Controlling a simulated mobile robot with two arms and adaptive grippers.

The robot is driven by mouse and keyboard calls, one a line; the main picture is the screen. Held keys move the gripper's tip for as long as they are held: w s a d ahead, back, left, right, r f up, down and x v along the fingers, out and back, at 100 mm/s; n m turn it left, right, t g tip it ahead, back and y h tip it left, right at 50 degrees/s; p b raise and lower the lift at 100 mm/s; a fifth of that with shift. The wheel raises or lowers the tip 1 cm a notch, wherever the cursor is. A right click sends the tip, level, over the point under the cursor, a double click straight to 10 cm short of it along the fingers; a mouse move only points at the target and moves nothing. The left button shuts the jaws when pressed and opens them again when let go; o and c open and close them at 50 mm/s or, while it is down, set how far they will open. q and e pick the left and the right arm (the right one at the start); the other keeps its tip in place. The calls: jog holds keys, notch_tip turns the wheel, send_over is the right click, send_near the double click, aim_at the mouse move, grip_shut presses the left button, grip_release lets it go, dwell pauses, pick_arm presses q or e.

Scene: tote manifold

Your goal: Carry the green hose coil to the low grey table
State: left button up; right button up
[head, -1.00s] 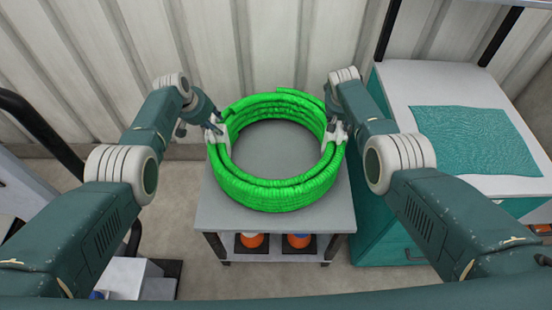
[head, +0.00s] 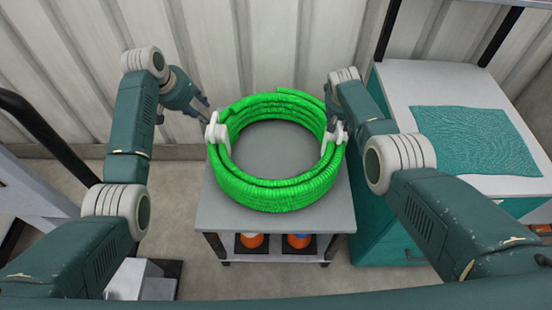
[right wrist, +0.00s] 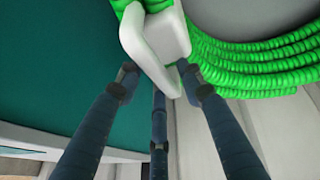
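The green hose coil (head: 275,194) lies flat on the low grey table (head: 325,212), with a white handle on its left side (head: 217,131) and one on its right side (head: 339,136). My left gripper (head: 202,109) is open and empty, up and left of the left handle and apart from it. My right gripper (right wrist: 160,78) is at the right handle, which shows in the right wrist view (right wrist: 155,45). Its fingers look spread around the handle's end, not closed on it. Contact there is hard to tell.
A teal cabinet with a white top (head: 455,85) and a teal mat (head: 475,138) stands close on the right. A corrugated wall (head: 270,40) is behind. A dark rail (head: 40,130) is at left.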

jog(key=shift+r, duration=0.1)
jog(key=v, duration=1.2)
dwell(0.4)
